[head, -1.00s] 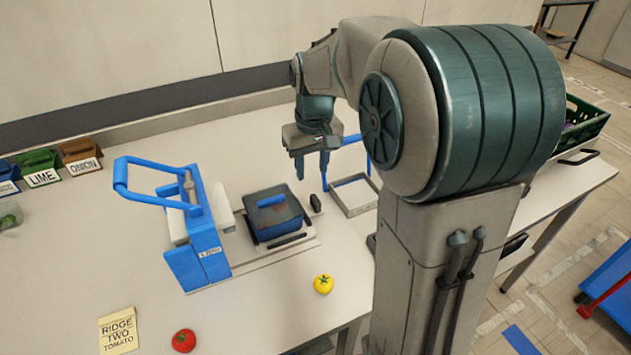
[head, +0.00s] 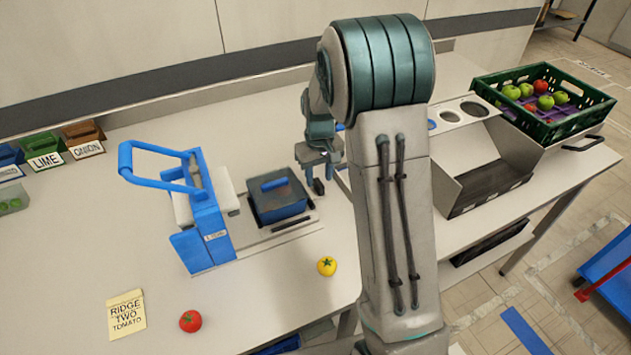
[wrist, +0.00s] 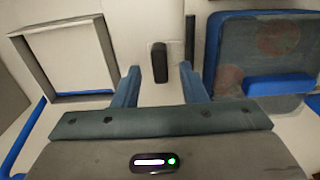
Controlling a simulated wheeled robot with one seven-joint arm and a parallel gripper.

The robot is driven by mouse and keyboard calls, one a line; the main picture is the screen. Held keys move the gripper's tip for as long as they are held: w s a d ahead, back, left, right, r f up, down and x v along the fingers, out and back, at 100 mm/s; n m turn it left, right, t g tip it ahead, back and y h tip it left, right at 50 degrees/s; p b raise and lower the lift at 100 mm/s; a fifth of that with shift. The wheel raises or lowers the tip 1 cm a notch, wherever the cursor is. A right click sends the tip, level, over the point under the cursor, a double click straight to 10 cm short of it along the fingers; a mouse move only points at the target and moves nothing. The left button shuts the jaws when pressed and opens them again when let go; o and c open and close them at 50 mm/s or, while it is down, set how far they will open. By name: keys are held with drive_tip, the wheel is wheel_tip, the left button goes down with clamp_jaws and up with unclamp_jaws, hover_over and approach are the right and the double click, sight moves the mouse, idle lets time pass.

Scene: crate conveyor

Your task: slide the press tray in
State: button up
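The blue press (head: 205,235) stands on the bench with its handle raised. Its tray (head: 262,236) sticks out to the right and carries a dark blue box (head: 278,207), with faint reddish shapes through its top in the wrist view (wrist: 270,45). A black upright knob (wrist: 159,62) stands at the tray's outer end. My gripper (wrist: 160,68) is open, its blue fingers to either side of the knob in the wrist view. In the head view the fingers (head: 318,180) are right at the knob. I cannot tell whether they touch it.
A yellow tomato (head: 327,266), a red tomato (head: 190,321) and a note card (head: 125,315) lie at the front. A square frame (wrist: 70,50) stands beside the gripper. A green crate (head: 541,95) and a metal chute (head: 490,165) are to the right.

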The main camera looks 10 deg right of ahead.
sight(319, 182)
drive_tip(key=shift+f, duration=1.6)
